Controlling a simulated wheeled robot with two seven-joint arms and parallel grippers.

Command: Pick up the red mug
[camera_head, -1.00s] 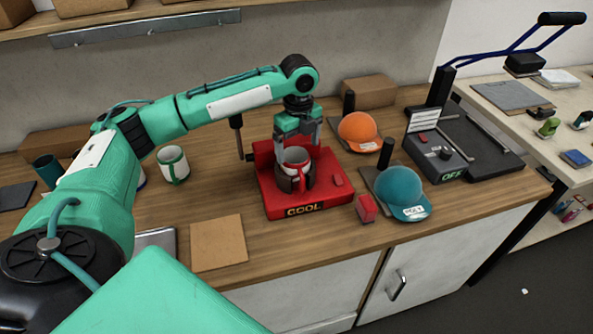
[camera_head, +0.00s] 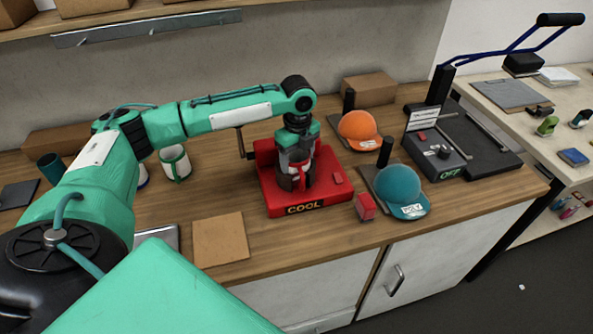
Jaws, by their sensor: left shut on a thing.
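The red mug (camera_head: 298,183) stands in the red mug press (camera_head: 308,208), which reads "COOL" on its front. A dark band wraps around part of the mug. My left gripper (camera_head: 297,165) comes down from above and is shut on the mug, with its fingers over the upper part. The gripper hides most of the mug's rim. The mug looks upright and still within the press. My right gripper is not in view.
A white and green mug (camera_head: 174,163) stands left of the press. An orange cap (camera_head: 358,130) and a teal cap (camera_head: 400,187) sit on the right. A small red block (camera_head: 366,206) lies near the front edge. A brown sheet (camera_head: 220,238) lies front left. A heat press marked "OFF" (camera_head: 450,160) stands further right.

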